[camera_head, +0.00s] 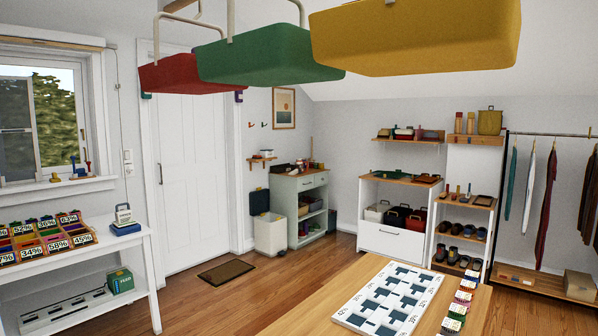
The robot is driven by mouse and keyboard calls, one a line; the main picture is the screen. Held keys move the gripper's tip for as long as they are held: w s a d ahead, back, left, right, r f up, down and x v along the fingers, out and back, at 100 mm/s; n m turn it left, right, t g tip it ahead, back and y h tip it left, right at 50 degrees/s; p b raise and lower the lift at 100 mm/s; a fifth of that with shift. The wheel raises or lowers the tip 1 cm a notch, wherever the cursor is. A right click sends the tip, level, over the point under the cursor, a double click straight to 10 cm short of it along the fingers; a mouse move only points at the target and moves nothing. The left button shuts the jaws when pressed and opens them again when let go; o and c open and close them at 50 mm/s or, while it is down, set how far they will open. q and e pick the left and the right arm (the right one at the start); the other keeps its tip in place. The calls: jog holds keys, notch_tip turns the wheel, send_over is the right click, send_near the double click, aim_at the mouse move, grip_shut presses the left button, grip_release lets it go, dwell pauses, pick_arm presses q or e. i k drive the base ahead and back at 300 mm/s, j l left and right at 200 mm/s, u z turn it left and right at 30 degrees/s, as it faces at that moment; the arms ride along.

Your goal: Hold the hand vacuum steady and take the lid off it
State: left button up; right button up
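I cannot pick out the hand vacuum or its lid in this view. A small blue item with a pale upright handle (124,223) stands on the right end of the white side table; I cannot tell what it is. Neither of my grippers is in view.
A wooden table (305,312) fills the lower right, bearing a white patterned board (350,316) and a row of small coloured boxes. The white side table (130,248) stands at left with labelled bins. Red, green and yellow (420,38) shapes hang overhead. Open floor (215,308) lies between.

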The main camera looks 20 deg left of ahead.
aim_at(299, 168)
jog(key=i+j+u, duration=0.2)
jog(key=j+u, duration=0.2)
jog(key=i+j+u, duration=0.25)
jog(key=j+u, duration=0.2)
jog(key=i+j+u, duration=0.25)
jog(key=u, duration=0.15)
jog(key=i+j+u, duration=0.15)
jog(key=i+u, duration=0.25)
jog(key=i+j+u, duration=0.2)
jog(key=i, duration=0.35)
jog(key=i+j+u, duration=0.2)
jog(key=i, duration=0.4)
jog(key=i+l+z, duration=0.25)
jog(key=z, duration=0.25)
jog(key=i+z, duration=0.95)
jog(key=i+j+z, duration=0.25)
jog(key=z, duration=0.2)
jog(key=i+l+z, duration=0.15)
jog(key=i+z, duration=0.25)
jog(key=i, duration=1.55)
jog(key=i+l+u, duration=0.1)
jog(key=i+u, duration=0.3)
jog(key=i, duration=1.8)
